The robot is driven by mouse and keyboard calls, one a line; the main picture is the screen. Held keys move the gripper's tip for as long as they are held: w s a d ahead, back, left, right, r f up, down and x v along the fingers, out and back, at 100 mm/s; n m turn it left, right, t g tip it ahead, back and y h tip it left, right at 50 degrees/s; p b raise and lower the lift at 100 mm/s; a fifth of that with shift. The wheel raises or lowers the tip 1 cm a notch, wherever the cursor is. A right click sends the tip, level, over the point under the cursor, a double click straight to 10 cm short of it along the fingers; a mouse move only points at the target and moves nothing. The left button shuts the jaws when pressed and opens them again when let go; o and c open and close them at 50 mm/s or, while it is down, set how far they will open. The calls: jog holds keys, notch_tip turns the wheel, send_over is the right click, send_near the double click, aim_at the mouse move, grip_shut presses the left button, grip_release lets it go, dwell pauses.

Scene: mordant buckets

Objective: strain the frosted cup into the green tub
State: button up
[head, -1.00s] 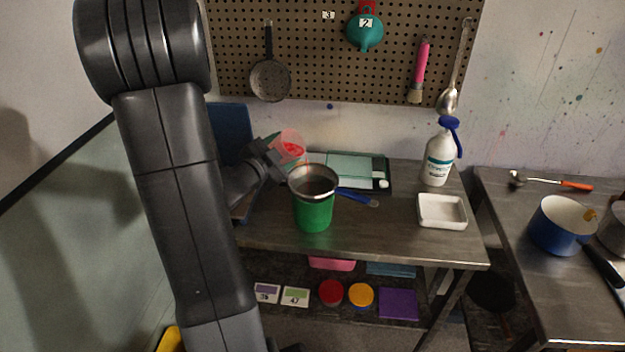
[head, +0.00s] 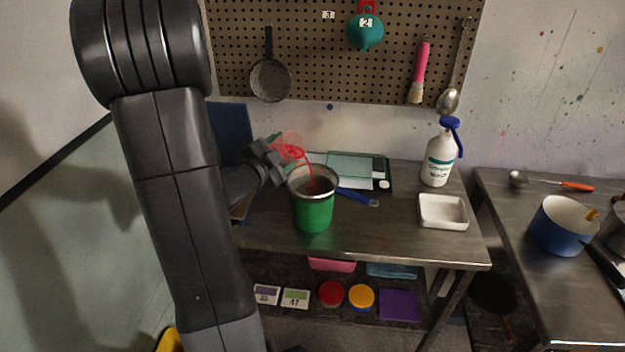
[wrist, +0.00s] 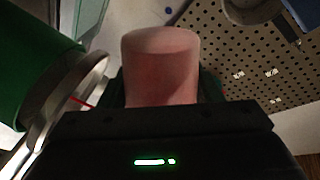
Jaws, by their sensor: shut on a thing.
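The frosted cup (head: 290,139) is translucent with red liquid inside. My gripper (head: 270,160) is shut on it and holds it tipped, above and left of the green tub (head: 314,214). A thin red stream runs from the cup down into the strainer (head: 325,193), a metal-rimmed sieve with a blue handle that sits on the tub's mouth. In the wrist view the cup (wrist: 160,65) is between my fingers, with the tub (wrist: 35,70) and the strainer rim (wrist: 75,95) at left. The level inside the tub is hidden.
A scale (head: 358,170) lies behind the tub. A spray bottle (head: 438,160) and a white tray (head: 442,212) stand to the right on the bench. A blue pot (head: 560,228) is on the right-hand bench. The pegboard (head: 310,60) hangs behind.

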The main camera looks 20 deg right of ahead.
dwell(0.6)
jog(key=shift+r+m, duration=0.4)
jog(key=shift+m, duration=0.5)
dwell(1.7)
jog(key=shift+s+d+f+m+y+b, duration=0.15)
jog(key=shift+f+m+y+b, duration=0.2)
jog(key=shift+m+b, duration=0.65)
dwell(1.5)
jog(key=shift+s+d+r+m+t+b, duration=0.3)
jog(key=shift+s+d+r+m+b, duration=0.15)
jog(key=shift+s+m+b, duration=0.05)
dwell(1.8)
